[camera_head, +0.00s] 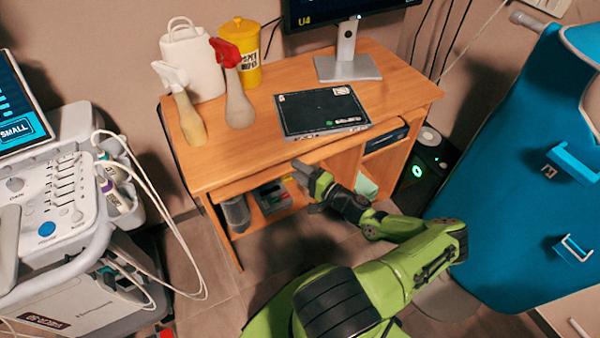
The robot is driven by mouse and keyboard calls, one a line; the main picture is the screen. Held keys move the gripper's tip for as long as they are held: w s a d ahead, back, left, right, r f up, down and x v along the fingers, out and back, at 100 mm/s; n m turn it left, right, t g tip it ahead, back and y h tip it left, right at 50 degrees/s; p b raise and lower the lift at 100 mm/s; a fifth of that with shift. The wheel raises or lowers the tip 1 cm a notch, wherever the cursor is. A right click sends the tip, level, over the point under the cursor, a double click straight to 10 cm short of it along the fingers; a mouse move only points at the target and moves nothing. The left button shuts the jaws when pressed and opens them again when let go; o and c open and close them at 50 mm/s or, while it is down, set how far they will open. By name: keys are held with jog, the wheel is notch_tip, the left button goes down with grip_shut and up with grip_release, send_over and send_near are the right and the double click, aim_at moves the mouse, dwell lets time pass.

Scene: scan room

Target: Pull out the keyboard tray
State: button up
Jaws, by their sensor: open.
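The wooden desk (250,142) stands against the wall at the centre. The keyboard tray (250,181) shows as a thin wooden edge just under the left part of the desk top and looks pushed in. Any keyboard on it is hidden. My gripper (299,174) is open, at the front of the desk close to the tray's front edge. I cannot tell whether it touches the tray, because the fingers are small and partly overlap the wood.
Two spray bottles (238,104), a yellow tub (247,72), a white bag (192,68), a black flat box (322,110) and a monitor (347,62) stand on the desk. An ultrasound cart (60,215) is at left, a blue exam chair (520,190) at right. A PC (420,172) stands beside the desk.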

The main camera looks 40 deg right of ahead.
jog(key=shift+c, duration=0.2)
grip_shut()
jog(key=shift+s, duration=0.1)
jog(key=s+a+p, duration=0.1)
jog(key=s+a, duration=0.2)
jog(key=s, duration=0.8)
jog(key=s+a+p, duration=0.1)
jog(key=s+a, duration=0.3)
jog(key=s, duration=0.8)
jog(key=shift+s, duration=0.3)
jog(key=shift+o, duration=0.2)
grip_release()
